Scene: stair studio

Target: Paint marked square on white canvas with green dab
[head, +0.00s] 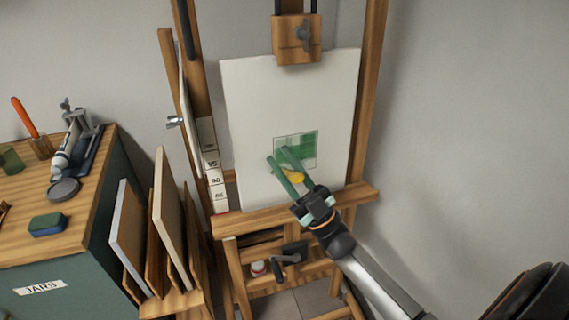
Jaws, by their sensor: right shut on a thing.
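The white canvas (255,100) stands upright on the wooden easel. Its marked square (308,143), low and right of the canvas middle, has a thin dark outline and uneven green paint over much of it. My right gripper (277,157) reaches up from the lower right, with two long green fingers over the square's lower left corner. It is shut on the dab, of which a small yellow part (294,174) shows between and beside the fingers. The dab's tip is hidden, so I cannot tell whether it touches the canvas. My left gripper is out of view.
A cabinet (55,240) labelled JARS stands at left, holding a blue-green sponge (47,225), a dark round lid (64,190) and a green jar (10,160). Boards (175,220) lean in a rack between cabinet and easel. The easel ledge (240,221) runs under the canvas.

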